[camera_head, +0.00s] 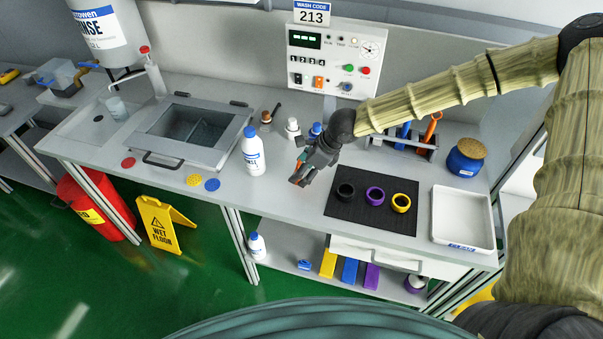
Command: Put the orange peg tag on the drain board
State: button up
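My gripper (300,178) points down over the middle of the counter, between the white bottle and the black mat. A small orange-red patch shows at its fingertips. It is too small to tell whether this is the orange peg tag held there, or whether the fingers are open or shut. No other thing in view can be made out clearly as the orange peg tag. The flat panel left of the sink (97,120) looks like the drain board; a clear cup (117,108) stands on it below the dispenser tap.
A white bottle with a blue cap (254,152) stands left of my gripper. Red (128,162), yellow (194,180) and blue (212,185) discs lie along the front edge. The black mat (372,216) holds three rings; a white tray (462,218) is at right.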

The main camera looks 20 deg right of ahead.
jog(key=b+v, duration=0.1)
jog(key=v, duration=0.9)
jog(key=shift+d+r, duration=0.15)
jog(key=shift+r, duration=0.15)
